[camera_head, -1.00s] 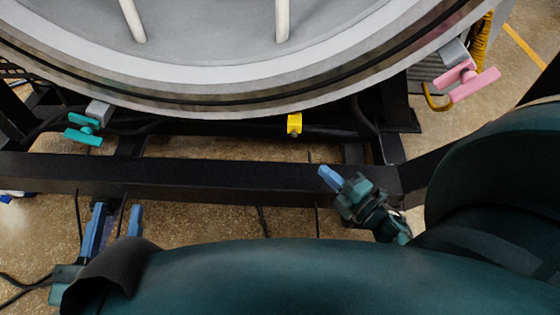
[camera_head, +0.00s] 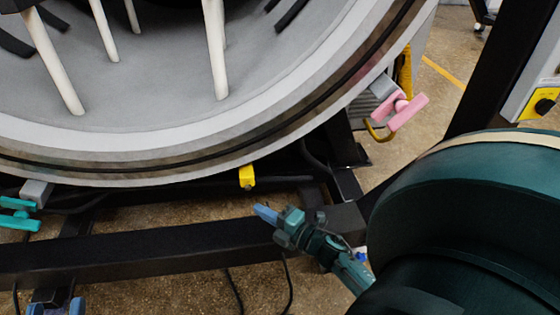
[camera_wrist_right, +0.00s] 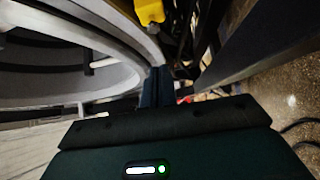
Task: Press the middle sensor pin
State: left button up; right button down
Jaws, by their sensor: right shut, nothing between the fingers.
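The yellow sensor block (camera_head: 247,177), whose pin I cannot make out, hangs under the middle of the round furnace rim (camera_head: 180,172). In the right wrist view the yellow block (camera_wrist_right: 149,11) is at the top edge, beyond the fingers. My right gripper (camera_head: 265,213) is shut and empty, just below and slightly right of the block in the head view, apart from it. Its dark fingers (camera_wrist_right: 157,86) are together in the right wrist view. My left gripper (camera_head: 56,307) is at the bottom left edge, fingers spread and empty, partly cut off.
A teal handle (camera_head: 18,218) sits at the rim's left, and a pink handle (camera_head: 403,111) at its right. A black frame beam (camera_head: 150,246) runs below the rim. White rods (camera_head: 215,50) stand inside the furnace. Cables lie on the floor below.

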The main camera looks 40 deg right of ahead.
aim_at(248, 188)
pick_arm(q)
jog(key=shift+w+d+r+m+t+h+b, duration=0.15)
jog(key=shift+r+m+t+h+b, duration=0.2)
jog(key=shift+r+h+b, duration=0.4)
pick_arm(e)
jog(key=w, duration=0.1)
jog(key=w+d, duration=0.1)
jog(key=w, duration=0.3)
jog(key=shift+w+d, duration=0.25)
jog(key=shift+d, duration=0.05)
